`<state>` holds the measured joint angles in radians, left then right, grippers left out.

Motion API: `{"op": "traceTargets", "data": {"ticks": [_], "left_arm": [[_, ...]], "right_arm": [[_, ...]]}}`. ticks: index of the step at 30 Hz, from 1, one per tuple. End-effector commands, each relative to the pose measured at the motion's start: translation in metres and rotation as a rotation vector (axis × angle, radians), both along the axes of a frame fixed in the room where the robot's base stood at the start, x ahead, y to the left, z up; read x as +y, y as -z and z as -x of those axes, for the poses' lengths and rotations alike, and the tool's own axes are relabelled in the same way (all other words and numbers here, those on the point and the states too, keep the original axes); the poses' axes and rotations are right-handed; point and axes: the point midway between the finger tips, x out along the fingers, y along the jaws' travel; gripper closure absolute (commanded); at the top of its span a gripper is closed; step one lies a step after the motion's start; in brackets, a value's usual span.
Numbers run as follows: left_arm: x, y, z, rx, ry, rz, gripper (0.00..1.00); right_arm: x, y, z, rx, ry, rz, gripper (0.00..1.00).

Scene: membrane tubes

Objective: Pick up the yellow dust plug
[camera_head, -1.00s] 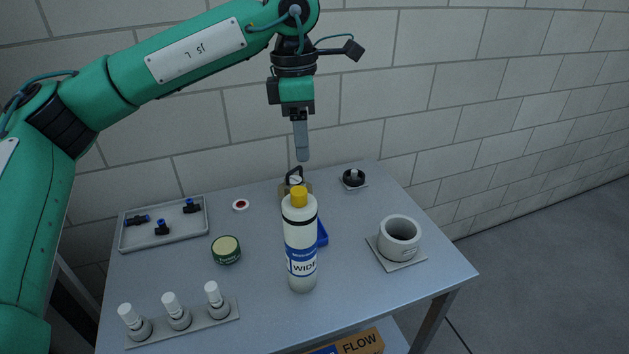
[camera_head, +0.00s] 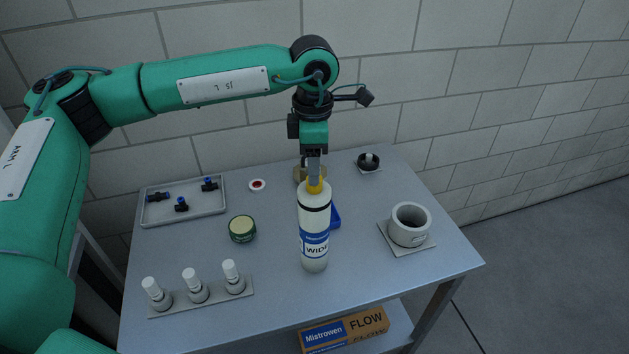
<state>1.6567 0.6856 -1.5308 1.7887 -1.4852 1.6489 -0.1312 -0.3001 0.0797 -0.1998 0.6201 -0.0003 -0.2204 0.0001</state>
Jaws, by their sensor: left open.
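The yellow dust plug (camera_head: 316,187) sits on top of an upright white cylinder (camera_head: 314,235) with a black ring and a blue and white label. The cylinder stands on the table near its middle. My left gripper (camera_head: 315,178) points straight down, with its fingers at the plug and overlapping its upper part in the picture. It is open. I cannot tell whether the fingers touch the plug. My right gripper is not in view.
On the grey table (camera_head: 270,280) are a tray (camera_head: 185,218) with black and blue fittings, a green tin (camera_head: 242,229), a rack (camera_head: 205,300) of white-capped bottles, a grey cup (camera_head: 409,224) and a black knob-like part (camera_head: 368,162). A blue item is partly hidden behind the cylinder.

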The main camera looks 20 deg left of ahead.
Motion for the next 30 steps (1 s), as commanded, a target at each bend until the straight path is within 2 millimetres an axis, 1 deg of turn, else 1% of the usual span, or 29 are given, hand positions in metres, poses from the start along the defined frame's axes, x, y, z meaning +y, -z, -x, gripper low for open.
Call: {"op": "traceTargets", "data": {"ticks": [1, 4, 7, 14, 15, 17, 18, 22, 30], "left_arm": [[-0.001, 0.002, 0.000, 0.003, 0.000, -0.001, 0.45], [-0.001, 0.017, 0.000, 0.003, -0.001, 0.000, 0.45], [-0.001, 0.027, 0.000, 0.001, -0.001, -0.001, 0.45], [-0.001, 0.030, 0.000, -0.001, -0.001, 0.001, 0.45], [-0.001, 0.030, 0.000, 0.000, -0.001, 0.001, 0.47], [-0.001, 0.030, 0.000, 0.000, -0.001, 0.001, 0.58], [-0.001, 0.030, 0.000, 0.000, -0.001, 0.001, 0.66], [-0.001, 0.030, 0.000, 0.000, -0.001, 0.001, 0.92], [-0.001, 0.030, 0.000, 0.000, 0.000, 0.001, 0.92]], "right_arm": [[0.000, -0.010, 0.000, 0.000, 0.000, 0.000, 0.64], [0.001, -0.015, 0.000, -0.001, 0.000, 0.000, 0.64], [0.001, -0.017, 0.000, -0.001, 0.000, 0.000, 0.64], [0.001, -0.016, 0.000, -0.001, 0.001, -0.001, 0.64], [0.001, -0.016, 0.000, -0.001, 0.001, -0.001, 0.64], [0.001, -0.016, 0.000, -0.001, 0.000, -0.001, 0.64], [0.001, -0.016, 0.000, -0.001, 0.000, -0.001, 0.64], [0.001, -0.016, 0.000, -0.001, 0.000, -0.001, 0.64], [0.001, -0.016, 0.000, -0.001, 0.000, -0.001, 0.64]]}}
